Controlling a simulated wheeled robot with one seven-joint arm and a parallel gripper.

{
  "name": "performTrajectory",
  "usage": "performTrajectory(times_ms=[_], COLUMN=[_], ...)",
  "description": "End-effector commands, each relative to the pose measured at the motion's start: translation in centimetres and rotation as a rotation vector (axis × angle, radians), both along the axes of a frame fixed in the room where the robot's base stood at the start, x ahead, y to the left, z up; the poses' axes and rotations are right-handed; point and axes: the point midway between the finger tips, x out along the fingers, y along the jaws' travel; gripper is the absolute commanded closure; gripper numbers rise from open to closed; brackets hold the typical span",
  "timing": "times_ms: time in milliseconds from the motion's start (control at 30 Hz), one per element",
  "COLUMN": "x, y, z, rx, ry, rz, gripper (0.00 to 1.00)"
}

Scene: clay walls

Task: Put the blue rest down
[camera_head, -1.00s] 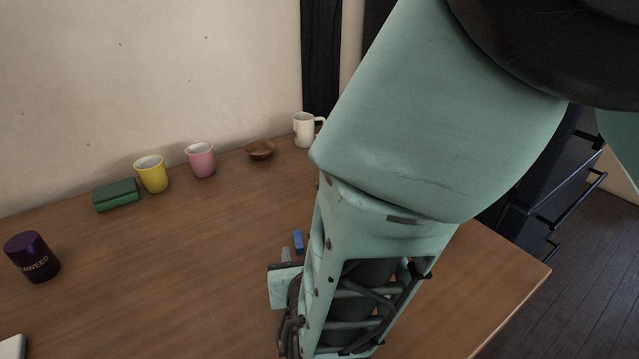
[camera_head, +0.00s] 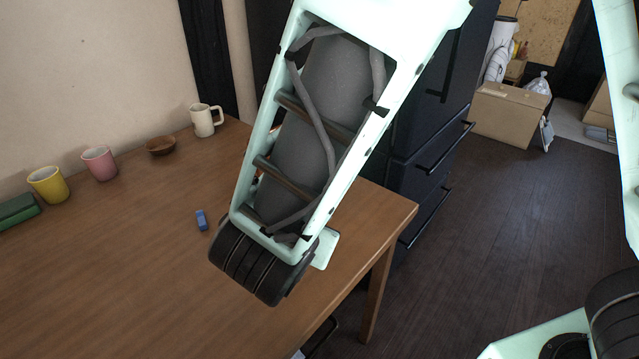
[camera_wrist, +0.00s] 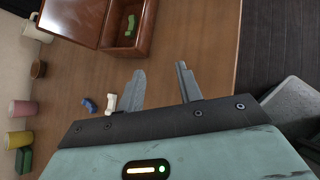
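The blue rest (camera_head: 201,220) lies on the wooden table, left of my arm in the head view. It also shows in the wrist view (camera_wrist: 88,105), on the left and apart from my fingers. My gripper (camera_wrist: 158,68) is open, with its two fingers spread and only bare table between them. A white rest (camera_wrist: 111,103) lies between the blue rest and my left finger in the wrist view. A green rest (camera_wrist: 130,25) lies inside an open wooden box (camera_wrist: 146,38). In the head view my arm hides the fingers and the box.
A white mug (camera_head: 206,120), brown bowl (camera_head: 161,146), pink cup (camera_head: 99,163), yellow cup (camera_head: 48,184) and green case (camera_head: 18,210) line the wall side. The table's right edge borders dark drawers (camera_head: 432,160). The table's left part is clear.

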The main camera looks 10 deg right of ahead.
Motion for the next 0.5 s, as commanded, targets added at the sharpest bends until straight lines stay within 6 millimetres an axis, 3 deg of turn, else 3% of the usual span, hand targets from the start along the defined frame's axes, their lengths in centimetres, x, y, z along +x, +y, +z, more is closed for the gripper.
performTrajectory(times_ms=[33,100,200,333,500], x=[-0.9,-2.9,-6.0,-10.0,-13.6], y=[-2.2,-4.7,-7.2,-8.5,-8.0], z=[0.6,0.9,1.3,2.1,3.2], rx=[0.070,0.170,0.322,0.532,0.786], ry=[0.038,0.096,0.167,0.240,0.299], rz=[-0.137,-0.334,-0.611,-0.960,-1.347], gripper=[0.65,0.65,0.65,0.65,0.65])
